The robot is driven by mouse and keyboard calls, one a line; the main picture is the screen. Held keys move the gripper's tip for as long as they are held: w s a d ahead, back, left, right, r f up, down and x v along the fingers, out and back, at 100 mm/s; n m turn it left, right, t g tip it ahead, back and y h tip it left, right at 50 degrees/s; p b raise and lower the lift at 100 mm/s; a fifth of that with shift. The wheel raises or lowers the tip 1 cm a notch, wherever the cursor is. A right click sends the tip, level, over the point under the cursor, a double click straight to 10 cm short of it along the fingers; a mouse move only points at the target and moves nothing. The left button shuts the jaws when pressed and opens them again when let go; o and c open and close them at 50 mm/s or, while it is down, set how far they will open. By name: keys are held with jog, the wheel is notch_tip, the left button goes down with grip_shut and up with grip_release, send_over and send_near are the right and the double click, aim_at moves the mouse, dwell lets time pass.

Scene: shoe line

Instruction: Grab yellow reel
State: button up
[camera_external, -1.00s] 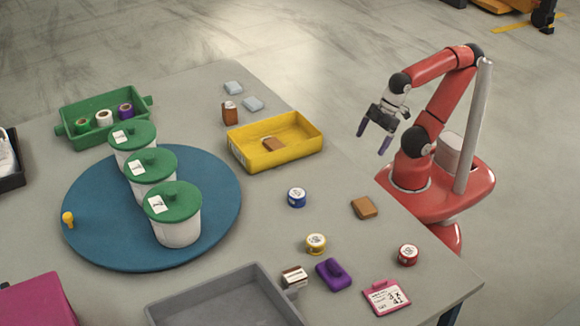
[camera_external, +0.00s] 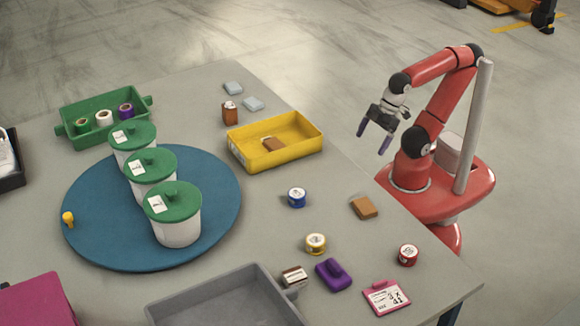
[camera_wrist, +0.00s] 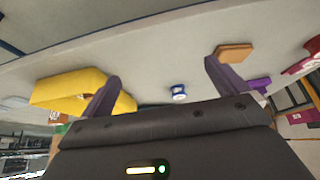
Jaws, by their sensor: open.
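The yellow reel (camera_external: 316,243) stands on the grey table toward its front right, between the blue reel (camera_external: 297,197) and the purple block with a handle (camera_external: 333,274). My gripper (camera_external: 374,141) is open and empty, out past the table's right edge and well away from the yellow reel. In the wrist view my two purple fingers (camera_wrist: 163,82) are spread apart with nothing between them. The blue reel (camera_wrist: 178,92) shows beyond them. I cannot make out the yellow reel in the wrist view.
A red reel (camera_external: 408,254), a brown block (camera_external: 364,207) and a pink labelled card (camera_external: 386,297) lie near the right edge. A yellow tray (camera_external: 309,152), a grey tray (camera_external: 165,312) and a blue turntable (camera_external: 95,190) with lidded white tubs (camera_external: 178,229) take up much of the table.

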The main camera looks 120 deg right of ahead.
jog(key=c, duration=0.4)
jog(key=w+a+r, duration=0.3)
jog(key=w+r, duration=0.1)
jog(key=w, duration=0.6)
jog(key=n+g+b, duration=0.1)
jog(key=n+b, duration=0.1)
send_over(316, 240)
jog(key=s, duration=0.2)
jog(key=shift+y, duration=0.4)
jog(key=f, duration=0.4)
jog(key=d+f, duration=0.1)
jog(key=shift+s+f, duration=0.15)
jog(key=shift+f, duration=0.25)
jog(key=shift+s+a+p+x, duration=0.1)
jog(key=shift+p+x, duration=0.1)
jog(key=shift+x, duration=1.7)
jog(key=shift+s+a+p+x, duration=0.15)
jog(key=shift+x, duration=1.8)
